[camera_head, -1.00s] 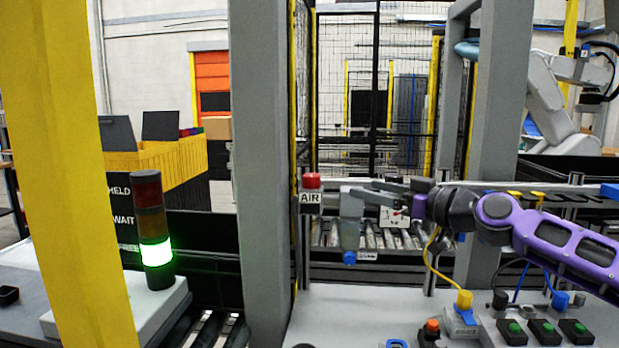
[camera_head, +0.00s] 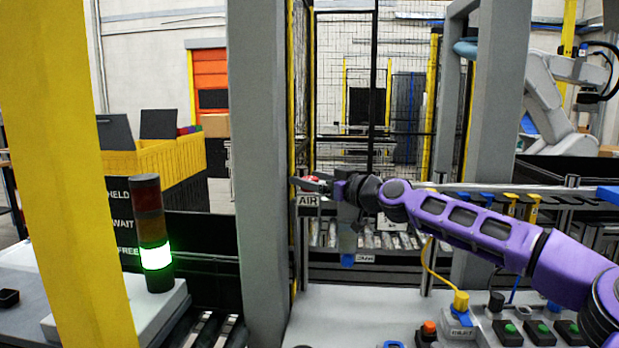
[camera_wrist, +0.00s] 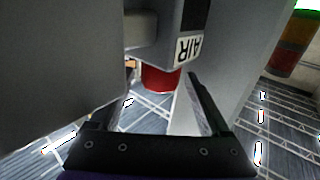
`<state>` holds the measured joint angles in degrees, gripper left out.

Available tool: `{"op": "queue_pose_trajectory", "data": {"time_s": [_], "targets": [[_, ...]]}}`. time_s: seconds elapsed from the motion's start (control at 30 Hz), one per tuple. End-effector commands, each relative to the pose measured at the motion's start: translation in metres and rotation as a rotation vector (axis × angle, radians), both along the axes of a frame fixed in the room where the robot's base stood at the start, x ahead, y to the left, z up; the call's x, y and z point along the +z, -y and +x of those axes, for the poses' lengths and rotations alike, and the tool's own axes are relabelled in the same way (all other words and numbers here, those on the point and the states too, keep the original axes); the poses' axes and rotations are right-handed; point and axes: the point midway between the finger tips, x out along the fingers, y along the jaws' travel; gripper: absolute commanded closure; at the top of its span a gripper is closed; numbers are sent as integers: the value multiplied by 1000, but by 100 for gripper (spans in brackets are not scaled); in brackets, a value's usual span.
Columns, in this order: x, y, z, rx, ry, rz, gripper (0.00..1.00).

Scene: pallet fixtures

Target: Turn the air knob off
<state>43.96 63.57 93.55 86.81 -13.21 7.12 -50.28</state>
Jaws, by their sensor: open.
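The red air knob (camera_head: 312,180) sits above a white AIR label (camera_head: 308,200) on the grey post, and my gripper partly covers it in the head view. In the wrist view the red knob (camera_wrist: 160,79) shows between my two fingers, just beyond or between their tips, with the AIR label (camera_wrist: 188,49) beside it. My gripper (camera_head: 312,184) is open and at the knob. I cannot tell whether a finger touches it.
A grey post (camera_head: 262,150) stands directly left of the knob. A lit stack light (camera_head: 153,235) stands at left. Push buttons (camera_head: 541,332) line the front right bench.

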Motion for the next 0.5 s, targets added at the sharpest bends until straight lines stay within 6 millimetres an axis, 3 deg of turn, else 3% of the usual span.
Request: {"op": "queue_pose_trajectory", "data": {"time_s": [0.37, 0.5], "targets": [[0, -4, 4, 0, 0, 0, 19], [0, -4, 4, 0, 0, 0, 44]]}}
